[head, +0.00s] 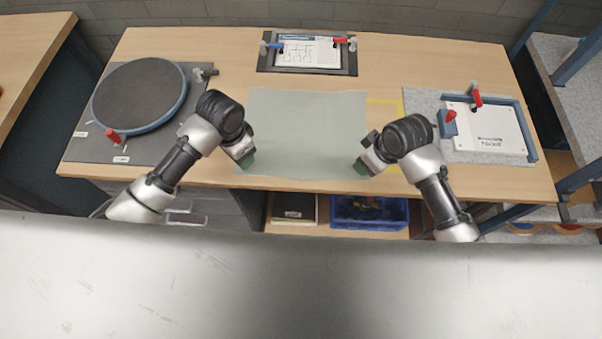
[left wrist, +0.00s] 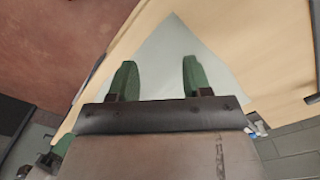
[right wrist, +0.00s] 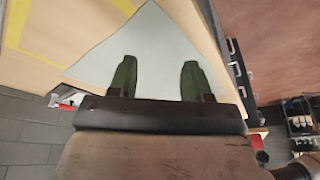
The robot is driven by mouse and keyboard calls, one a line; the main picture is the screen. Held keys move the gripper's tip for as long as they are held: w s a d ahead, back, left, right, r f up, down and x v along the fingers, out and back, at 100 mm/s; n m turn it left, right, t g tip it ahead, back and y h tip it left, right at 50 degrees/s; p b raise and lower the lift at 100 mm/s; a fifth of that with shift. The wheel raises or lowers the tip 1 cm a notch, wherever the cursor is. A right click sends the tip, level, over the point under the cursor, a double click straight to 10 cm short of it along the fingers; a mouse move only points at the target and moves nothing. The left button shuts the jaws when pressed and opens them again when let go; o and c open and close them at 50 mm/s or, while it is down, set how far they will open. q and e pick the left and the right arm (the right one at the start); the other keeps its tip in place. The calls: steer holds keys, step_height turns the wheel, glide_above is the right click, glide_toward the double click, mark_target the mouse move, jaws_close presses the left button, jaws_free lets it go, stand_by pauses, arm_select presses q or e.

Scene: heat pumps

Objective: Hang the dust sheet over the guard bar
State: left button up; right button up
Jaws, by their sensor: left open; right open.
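The dust sheet (head: 306,132) is a pale grey-green rectangle lying flat on the middle of the wooden bench, its near edge at the bench front. My left gripper (head: 248,160) is open at the sheet's near left corner; the left wrist view shows the sheet (left wrist: 180,50) beyond and between its green fingers (left wrist: 157,80). My right gripper (head: 364,166) is open at the near right corner; the sheet (right wrist: 150,45) also shows between its fingers (right wrist: 160,80). Neither grips the sheet. I cannot clearly identify the guard bar; a scratched grey surface (head: 300,285) spans the foreground.
A round dark turntable (head: 140,95) on a mat stands left. A clamped plan board (head: 308,52) is at the back, and a white panel in a blue frame (head: 490,128) at right. A blue crate (head: 370,224) sits below the bench. Blue shelving stands far right.

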arm_select(q)
steer(key=f, duration=0.4)
steer(key=w+f, duration=0.1)
steer(key=f, duration=0.2)
steer(key=shift+a, duration=0.25)
arm_select(e)
steer(key=f, duration=0.4)
steer(key=w+f, duration=0.1)
steer(key=f, duration=0.2)
steer(key=shift+f, duration=0.1)
arm_select(q)
steer(key=shift+f, duration=0.2)
arm_select(e)
steer(key=shift+f, duration=0.15)
arm_select(q)
jaws_close()
arm_select(e)
steer(key=shift+s, duration=0.1)
jaws_close()
arm_select(q)
steer(key=shift+a, duration=0.1)
arm_select(e)
steer(key=shift+d, duration=0.1)
